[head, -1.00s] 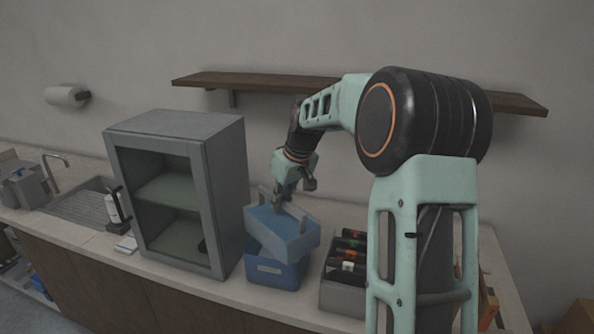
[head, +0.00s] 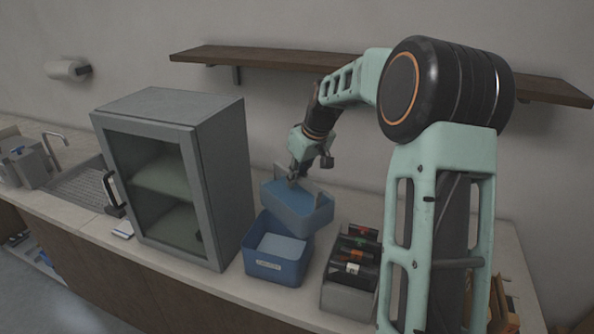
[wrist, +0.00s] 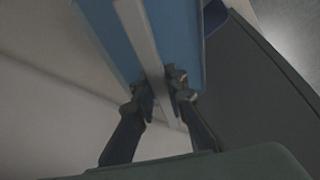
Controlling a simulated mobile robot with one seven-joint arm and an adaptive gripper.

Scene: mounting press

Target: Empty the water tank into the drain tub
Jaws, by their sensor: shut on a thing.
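The water tank (head: 297,213) is a grey-blue open tray with a handle and a blue inside. My gripper (head: 293,182) is shut on its handle and holds it above the drain tub. In the wrist view both fingers (wrist: 162,92) close on the grey handle bar, with the tank's blue inside (wrist: 187,50) behind it. The tank is slightly tilted. The drain tub (head: 275,268) is a blue open box with a white label, standing on the counter below. A pale blue surface shows inside the tub. The tank hides part of the tub's back right rim.
A grey cabinet with a glass door (head: 165,185) stands close left of the tub. A grey box of dark packs (head: 345,295) stands close right. A wooden shelf (head: 290,65) runs along the wall behind my arm. A sink (head: 85,185) is at the far left.

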